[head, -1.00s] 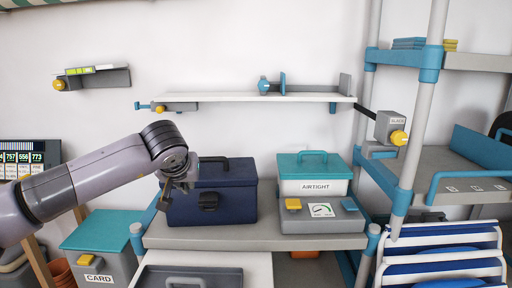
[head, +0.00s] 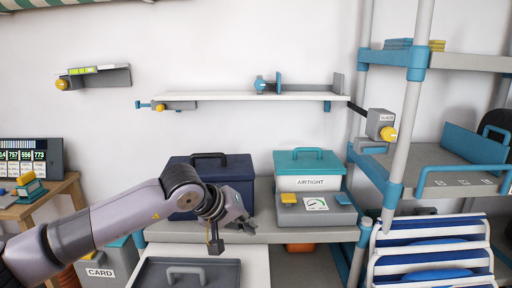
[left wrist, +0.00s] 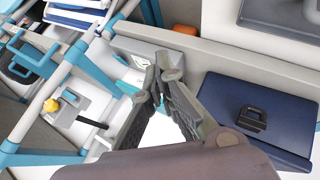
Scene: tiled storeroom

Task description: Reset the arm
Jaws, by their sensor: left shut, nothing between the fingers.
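My left arm reaches in from the left of the head view. Its gripper (head: 240,222) is shut and empty, in front of the shelf unit, just right of the dark blue box's front. In the left wrist view the gripper (left wrist: 165,72) shows with its fingertips together at the middle. The dark blue box (head: 240,168) stands on the shelf behind my arm, which hides its lower front. It also shows in the left wrist view (left wrist: 230,100). My right gripper is not in view.
A white box with a teal lid, marked AIRTIGHT (head: 309,183), stands on a grey scale (head: 320,214). A grey tray-like lid (head: 187,272) lies in front below. A blue-and-white striped chair (head: 430,255) is at right. A wall shelf (head: 250,96) hangs above.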

